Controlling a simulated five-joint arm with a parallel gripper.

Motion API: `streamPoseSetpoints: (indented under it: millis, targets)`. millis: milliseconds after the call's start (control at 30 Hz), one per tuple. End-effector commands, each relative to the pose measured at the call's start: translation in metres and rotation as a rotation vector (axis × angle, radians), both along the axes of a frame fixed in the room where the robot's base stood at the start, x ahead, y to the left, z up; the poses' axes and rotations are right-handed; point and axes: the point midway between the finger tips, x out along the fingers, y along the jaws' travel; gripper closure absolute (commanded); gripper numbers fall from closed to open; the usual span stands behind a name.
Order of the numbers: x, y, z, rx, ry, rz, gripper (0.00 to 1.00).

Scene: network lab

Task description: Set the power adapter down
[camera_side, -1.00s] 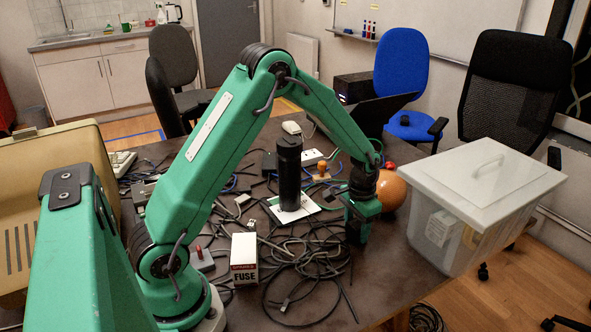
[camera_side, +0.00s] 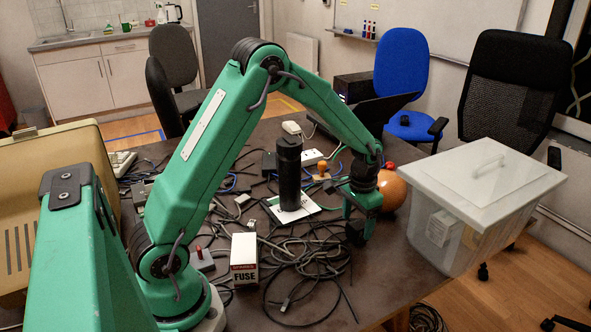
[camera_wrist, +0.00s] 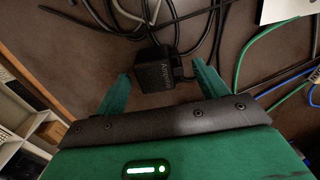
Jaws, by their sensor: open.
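The power adapter (camera_side: 355,233) is a small black block on the dark table top, at the front right of the cable tangle. In the wrist view the adapter (camera_wrist: 153,70) lies between and just beyond the tips of my green fingers, with a gap on either side. My gripper (camera_side: 359,218) is open above and around it; in the wrist view the gripper (camera_wrist: 161,80) shows its fingers spread apart. Part of the adapter is hidden behind a finger in the side view.
Cables (camera_side: 310,265) lie left of the adapter. A fuse box (camera_side: 244,258), a black cylinder (camera_side: 289,175) on a white card, and an orange ball (camera_side: 391,192) stand nearby. A lidded clear bin (camera_side: 470,215) is at the right. Bare table (camera_side: 395,275) lies in front.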

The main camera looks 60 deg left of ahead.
Motion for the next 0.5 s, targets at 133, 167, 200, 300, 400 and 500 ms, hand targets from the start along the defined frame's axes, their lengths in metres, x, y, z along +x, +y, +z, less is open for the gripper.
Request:
streamPoseSetpoints:
  millis: [133,167,200,300,400,500]
  targets:
    - [0.001,0.000,0.024,0.000,-0.005,0.000,0.28]
    - [0.001,0.000,0.029,0.000,-0.004,0.000,0.28]
    - [0.001,0.000,0.036,0.001,-0.005,0.000,0.28]
    - [0.001,0.000,0.053,0.001,-0.005,0.000,0.28]
    - [0.001,0.000,0.068,0.000,-0.003,0.000,0.28]
    - [0.001,0.000,0.081,0.000,-0.003,0.000,0.28]
